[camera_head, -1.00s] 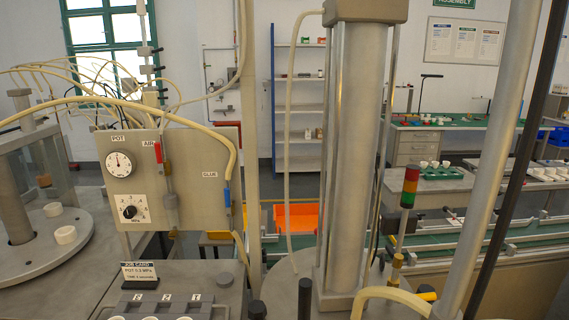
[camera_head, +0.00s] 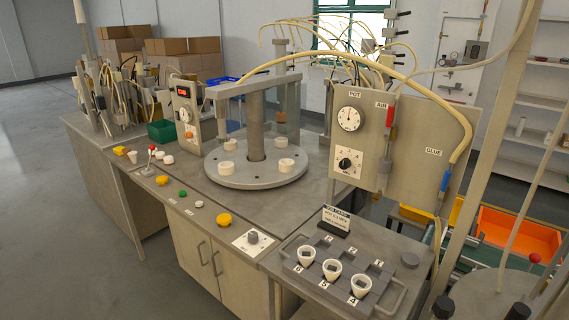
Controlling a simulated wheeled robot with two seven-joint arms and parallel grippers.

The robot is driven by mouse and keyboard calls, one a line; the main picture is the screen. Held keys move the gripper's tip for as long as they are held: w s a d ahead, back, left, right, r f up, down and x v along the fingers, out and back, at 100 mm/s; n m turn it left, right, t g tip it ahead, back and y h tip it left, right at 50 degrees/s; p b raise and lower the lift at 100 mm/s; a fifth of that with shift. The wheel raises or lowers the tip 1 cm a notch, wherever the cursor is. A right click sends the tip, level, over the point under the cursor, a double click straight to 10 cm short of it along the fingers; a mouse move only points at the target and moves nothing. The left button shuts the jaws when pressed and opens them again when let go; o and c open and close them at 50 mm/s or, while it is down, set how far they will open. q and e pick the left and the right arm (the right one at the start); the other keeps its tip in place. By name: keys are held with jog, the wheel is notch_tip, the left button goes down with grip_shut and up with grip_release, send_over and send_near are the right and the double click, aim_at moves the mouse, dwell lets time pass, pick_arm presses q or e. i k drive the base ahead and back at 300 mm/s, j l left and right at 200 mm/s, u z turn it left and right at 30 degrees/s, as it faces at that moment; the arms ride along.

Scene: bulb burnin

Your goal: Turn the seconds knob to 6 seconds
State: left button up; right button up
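A grey control box (camera_head: 185,112) stands left of the turntable (camera_head: 256,176). It has a red lit display (camera_head: 182,91), a round white dial (camera_head: 185,115) and an orange part below. The dial's markings are too small to read. A grey knob (camera_head: 252,237) sits on a white plate at the bench's front edge; its markings are unreadable too. The job card (camera_head: 336,218) stands on the bench; its small print is blurred now, but the earlier frame appears to read 6 seconds. Neither of my grippers is in view.
The grey panel carries the POT gauge (camera_head: 349,119) and a black knob (camera_head: 346,163). A rack (camera_head: 320,262) holds several white cups at front right. Yellow and green buttons (camera_head: 183,194) line the bench's left front. Boxes and open floor lie at left.

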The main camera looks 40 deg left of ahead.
aim_at(252, 236)
jog(key=u, duration=2.05)
jog(key=i+j+z, duration=0.25)
jog(key=i, duration=0.2)
jog(key=i+j+z, duration=0.3)
jog(key=i+j, duration=0.1)
jog(key=j, duration=0.05)
